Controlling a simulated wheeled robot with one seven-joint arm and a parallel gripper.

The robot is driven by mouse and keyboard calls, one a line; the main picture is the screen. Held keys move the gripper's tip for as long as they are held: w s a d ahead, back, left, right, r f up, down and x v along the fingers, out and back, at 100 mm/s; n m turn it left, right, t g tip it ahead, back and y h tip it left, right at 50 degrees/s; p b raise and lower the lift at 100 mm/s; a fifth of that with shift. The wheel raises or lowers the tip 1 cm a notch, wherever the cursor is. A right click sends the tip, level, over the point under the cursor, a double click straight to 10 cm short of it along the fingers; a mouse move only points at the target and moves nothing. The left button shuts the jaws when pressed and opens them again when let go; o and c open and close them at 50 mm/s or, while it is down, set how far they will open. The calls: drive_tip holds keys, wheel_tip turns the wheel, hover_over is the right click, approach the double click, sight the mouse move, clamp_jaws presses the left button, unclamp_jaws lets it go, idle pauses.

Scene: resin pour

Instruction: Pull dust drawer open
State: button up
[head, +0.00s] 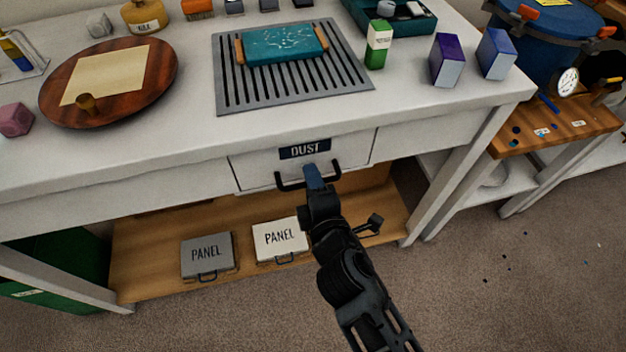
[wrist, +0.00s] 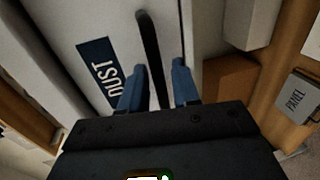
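The dust drawer (head: 258,168) is a white front under the worktop, with a dark "DUST" label (head: 305,149) and a black bar handle (head: 291,186). It looks shut, its front about level with the table's apron. My gripper (head: 313,172) is at the handle, its blue fingertips overlapping the bar's right part. In the wrist view the handle (wrist: 149,45) runs between the two blue fingers of my gripper (wrist: 158,84), with a gap visible on either side. The gripper is open around the handle; contact is not clear. The label (wrist: 99,72) is left of the handle there.
The white worktop (head: 420,118) above holds a slotted grey tray (head: 350,85), a round wooden board (head: 165,70) and small boxes. Below, a wooden shelf (head: 150,262) carries a grey panel box (head: 207,255) and a white one (head: 280,240).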

drive_tip(key=shift+c, duration=0.5)
clamp_jaws()
drive_tip(key=shift+s, duration=0.1)
